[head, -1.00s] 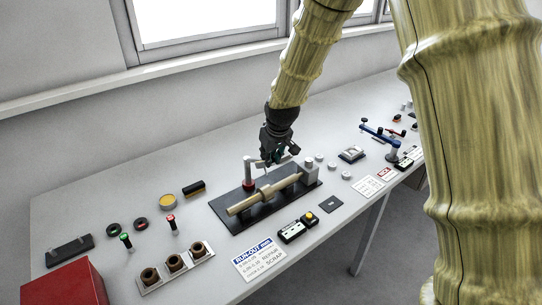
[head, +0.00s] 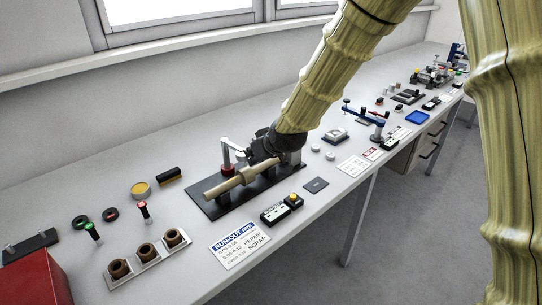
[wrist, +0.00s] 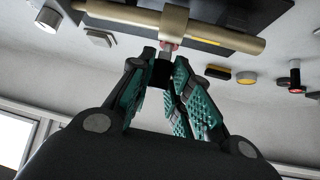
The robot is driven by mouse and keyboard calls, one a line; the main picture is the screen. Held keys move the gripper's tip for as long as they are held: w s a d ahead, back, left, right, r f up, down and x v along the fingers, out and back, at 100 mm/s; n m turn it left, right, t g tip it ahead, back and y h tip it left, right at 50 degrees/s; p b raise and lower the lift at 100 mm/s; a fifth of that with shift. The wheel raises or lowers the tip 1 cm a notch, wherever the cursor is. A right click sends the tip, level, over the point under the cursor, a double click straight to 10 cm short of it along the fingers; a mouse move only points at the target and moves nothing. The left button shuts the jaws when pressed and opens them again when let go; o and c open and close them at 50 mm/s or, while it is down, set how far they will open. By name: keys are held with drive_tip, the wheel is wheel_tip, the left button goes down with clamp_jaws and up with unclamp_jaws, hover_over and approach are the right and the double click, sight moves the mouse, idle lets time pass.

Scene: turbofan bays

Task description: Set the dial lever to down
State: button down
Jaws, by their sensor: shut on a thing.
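The run-out fixture is a black plate (head: 206,204) carrying a tan shaft (head: 228,188) and a grey post (head: 227,156) with a red base (head: 228,170). My gripper (head: 256,156) is at the fixture, above the shaft and right of the post, tilted down to the left. In the wrist view the green-padded fingers (wrist: 166,82) are shut on a small dark block, which I take to be the dial lever (wrist: 161,73). A short grey and pink rod (wrist: 168,47) shows just beyond it, by the tan shaft (wrist: 228,38). The lever's angle is largely hidden by the gripper.
A black box with a yellow button (head: 292,200) and a run-out card (head: 240,245) lie in front. A holder with brown bushings (head: 148,262) and a red box (head: 38,285) are at left. A blue-armed device (head: 365,118) stands right. Bench behind the fixture is mostly clear.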

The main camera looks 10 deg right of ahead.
drive_tip(key=shift+s+d+f+b, duration=0.15)
drive_tip(key=shift+f+b, duration=0.35)
drive_tip(key=shift+f, duration=0.7)
drive_tip(key=shift+s+f, duration=0.15)
drive_tip(key=c, duration=1.3)
unclamp_jaws()
drive_tip(key=shift+r, duration=0.25)
drive_tip(key=v, duration=1.1)
drive_tip(key=shift+s+d+r, duration=0.1)
drive_tip(key=shift+s+r, duration=0.1)
drive_tip(key=shift+r, duration=0.05)
